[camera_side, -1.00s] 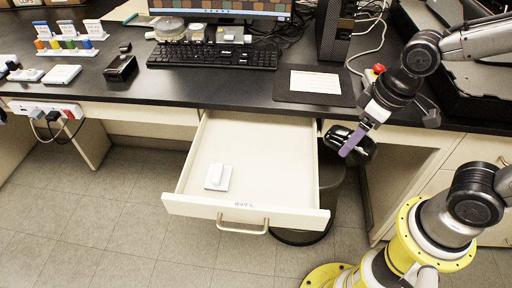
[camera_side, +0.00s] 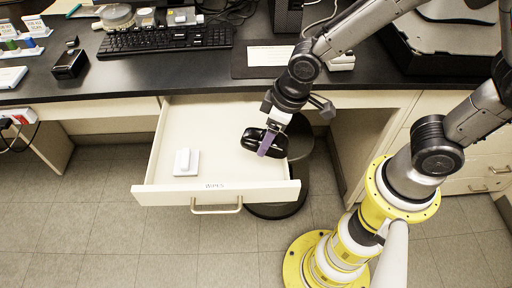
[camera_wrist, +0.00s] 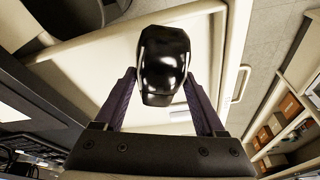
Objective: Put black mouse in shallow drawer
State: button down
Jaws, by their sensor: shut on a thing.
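The glossy black mouse (camera_side: 252,139) is held in my gripper (camera_side: 268,143), whose purple fingers are shut on its sides. In the wrist view the mouse (camera_wrist: 164,62) sits between the two fingers (camera_wrist: 164,92). The shallow drawer (camera_side: 216,184) is pulled open below the bench top, with a label and a handle on its front. The mouse appears over the right part of the drawer in the side view. Its exact height above the drawer floor is hard to tell.
A small white object (camera_side: 186,162) lies in the left part of the drawer. The drawer's middle is bare. The black bench top (camera_side: 190,72) with a keyboard (camera_side: 165,39) is behind. A dark round bin (camera_side: 283,209) stands beneath the drawer's right side.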

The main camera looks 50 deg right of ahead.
aim_at(261, 135)
jog(key=w+f, duration=0.1)
jog(key=w+a+f, duration=0.1)
jog(key=f, duration=0.1)
jog(key=shift+w, duration=0.15)
jog(key=shift+s+x, duration=0.15)
jog(key=shift+x, duration=0.65)
jog(key=shift+s+x, duration=0.15)
jog(key=shift+x, duration=0.6)
jog(key=shift+d+f, duration=0.1)
jog(key=shift+f, duration=0.15)
grip_release()
